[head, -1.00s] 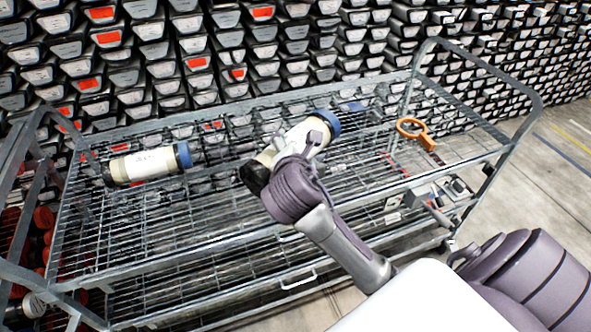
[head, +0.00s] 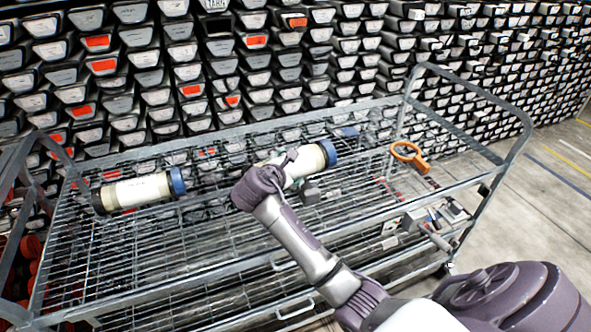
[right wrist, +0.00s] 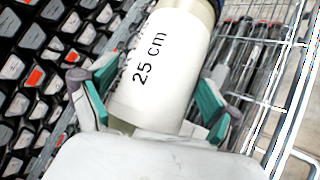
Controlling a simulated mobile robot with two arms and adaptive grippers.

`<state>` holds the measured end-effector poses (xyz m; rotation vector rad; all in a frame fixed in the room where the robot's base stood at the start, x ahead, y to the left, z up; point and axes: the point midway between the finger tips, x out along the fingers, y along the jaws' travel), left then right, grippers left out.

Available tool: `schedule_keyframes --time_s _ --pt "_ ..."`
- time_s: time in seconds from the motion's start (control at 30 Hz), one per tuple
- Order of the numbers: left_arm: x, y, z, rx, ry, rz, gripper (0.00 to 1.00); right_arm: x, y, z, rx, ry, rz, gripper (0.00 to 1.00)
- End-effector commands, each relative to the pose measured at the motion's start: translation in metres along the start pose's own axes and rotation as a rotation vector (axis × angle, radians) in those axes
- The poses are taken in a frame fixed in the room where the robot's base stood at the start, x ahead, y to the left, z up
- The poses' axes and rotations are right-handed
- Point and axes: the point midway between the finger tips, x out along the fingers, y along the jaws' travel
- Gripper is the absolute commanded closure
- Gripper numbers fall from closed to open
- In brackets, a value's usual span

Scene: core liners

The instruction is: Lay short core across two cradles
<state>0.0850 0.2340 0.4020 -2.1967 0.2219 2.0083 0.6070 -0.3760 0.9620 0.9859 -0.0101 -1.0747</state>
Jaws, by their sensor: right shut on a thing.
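A cream core with a blue end cap (head: 308,164) is in my right gripper (head: 284,166), over the trolley's top wire shelf, its blue end to the right. The gripper and forearm hide its left end. In the right wrist view the core (right wrist: 160,70) has a white label reading "25 cm" and lies between the green-padded fingers of the right gripper (right wrist: 158,98), which are shut on it. A small grey block (head: 309,194) below the core may be a cradle; I cannot tell whether they touch. My left gripper is not in view.
A second cream core (head: 138,191), with blue and black ends, lies on the left of the wire trolley (head: 200,262). An orange ring-shaped tool (head: 408,154) is on the right. Bare mesh lies in front. Racks of core liners (head: 150,80) stand behind.

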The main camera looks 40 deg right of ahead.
Motion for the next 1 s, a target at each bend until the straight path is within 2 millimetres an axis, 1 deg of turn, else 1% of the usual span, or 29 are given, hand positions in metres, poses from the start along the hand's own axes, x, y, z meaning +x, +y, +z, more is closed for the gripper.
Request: schedule_keyframes --time_s 0.03,0.2,0.33,0.53,0.77,0.8,0.87,1.0 --pt "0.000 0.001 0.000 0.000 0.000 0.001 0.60 0.002 0.006 0.000 0.004 -0.005 0.009 0.80" --pt "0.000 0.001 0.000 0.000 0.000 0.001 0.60 0.008 0.007 -0.004 0.005 -0.004 0.010 0.80" --pt "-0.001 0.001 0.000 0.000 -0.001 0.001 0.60 0.012 0.000 -0.010 0.002 -0.004 0.009 0.80" --pt "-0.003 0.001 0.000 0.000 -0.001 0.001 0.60 0.022 -0.017 -0.025 0.001 -0.003 0.009 0.80" --pt "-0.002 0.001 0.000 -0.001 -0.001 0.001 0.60 0.024 -0.020 -0.028 0.004 -0.003 0.011 0.80" --pt "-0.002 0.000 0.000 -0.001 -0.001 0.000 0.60 0.025 -0.025 -0.031 -0.001 0.002 0.000 0.09" --pt "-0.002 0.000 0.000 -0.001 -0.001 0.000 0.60 0.025 -0.025 -0.031 -0.001 0.002 0.000 0.00" --pt "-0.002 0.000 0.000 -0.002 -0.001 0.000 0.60 0.025 -0.025 -0.031 -0.001 0.001 0.001 0.00"
